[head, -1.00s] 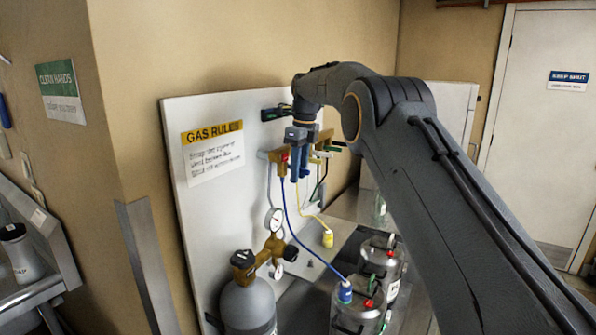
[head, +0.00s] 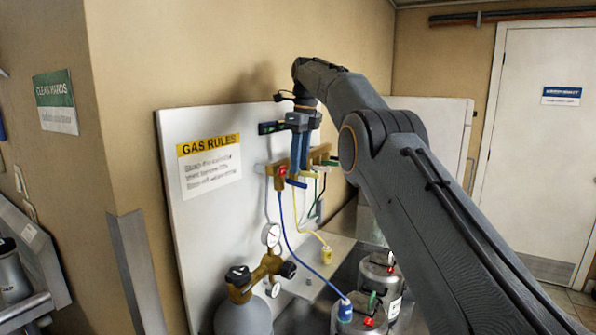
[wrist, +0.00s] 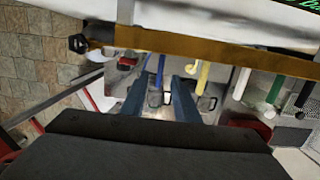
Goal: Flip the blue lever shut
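In the head view a brass manifold (head: 322,155) runs along the white gas panel, with a red-marked valve at its near end. The blue lever (head: 297,184) sticks out from that near end, just below my fingers. My gripper (head: 299,172) points down from above the manifold. In the wrist view my gripper (wrist: 158,88) has its two blue-grey fingers spread apart. The narrow blue lever (wrist: 160,68) shows between them in the picture, with gaps on both sides. I cannot tell whether a fingertip touches it.
A yellow lever (wrist: 203,76) sits beside the blue one, with white and green pieces further along. A blue hose (head: 295,235) and a yellow hose (head: 308,229) hang below. A gas cylinder (head: 243,316) with gauges and metal kegs (head: 358,318) stand beneath.

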